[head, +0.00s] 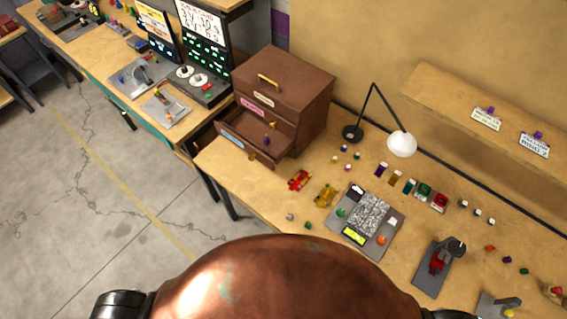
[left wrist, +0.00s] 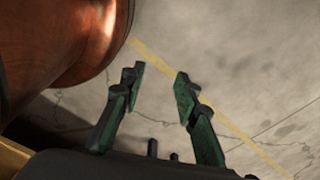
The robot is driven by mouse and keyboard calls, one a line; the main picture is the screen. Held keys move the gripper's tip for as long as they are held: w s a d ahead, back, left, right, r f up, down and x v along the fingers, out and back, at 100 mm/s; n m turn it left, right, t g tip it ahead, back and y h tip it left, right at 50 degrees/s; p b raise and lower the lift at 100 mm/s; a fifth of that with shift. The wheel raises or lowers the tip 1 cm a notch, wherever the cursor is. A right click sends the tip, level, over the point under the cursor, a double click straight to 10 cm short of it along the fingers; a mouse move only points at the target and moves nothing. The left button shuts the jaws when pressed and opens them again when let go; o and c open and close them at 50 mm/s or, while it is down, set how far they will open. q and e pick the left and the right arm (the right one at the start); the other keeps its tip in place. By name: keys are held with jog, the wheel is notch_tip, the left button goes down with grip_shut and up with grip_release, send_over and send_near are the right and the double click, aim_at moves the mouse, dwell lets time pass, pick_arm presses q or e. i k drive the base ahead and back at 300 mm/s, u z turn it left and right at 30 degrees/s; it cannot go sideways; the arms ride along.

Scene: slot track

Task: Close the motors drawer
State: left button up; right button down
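A brown wooden drawer cabinet (head: 300,82) stands at the left end of the workbench in the head view. Its bottom drawer (head: 262,158), with a blue label, is pulled out, and small coloured items show inside. The drawer above, with a pink label (head: 253,106), seems out less far, if at all. The top one, with a yellow handle (head: 268,80), looks shut. The label words are too small to read, so I cannot tell which is the motors drawer. My left gripper (left wrist: 158,85) is open and empty over bare floor in the left wrist view. My right gripper is not in view.
Right of the cabinet on the bench are a lamp (head: 402,144), a red toy car (head: 299,180), a yellow one (head: 325,195) and a grey device (head: 366,220). Another bench (head: 110,60) stands at the left. The floor (head: 90,190) left of the bench is clear.

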aim_at(246, 130)
jog(key=z, duration=0.55)
jog(key=k, duration=1.1)
jog(key=u, duration=1.1)
jog(key=i, duration=0.5)
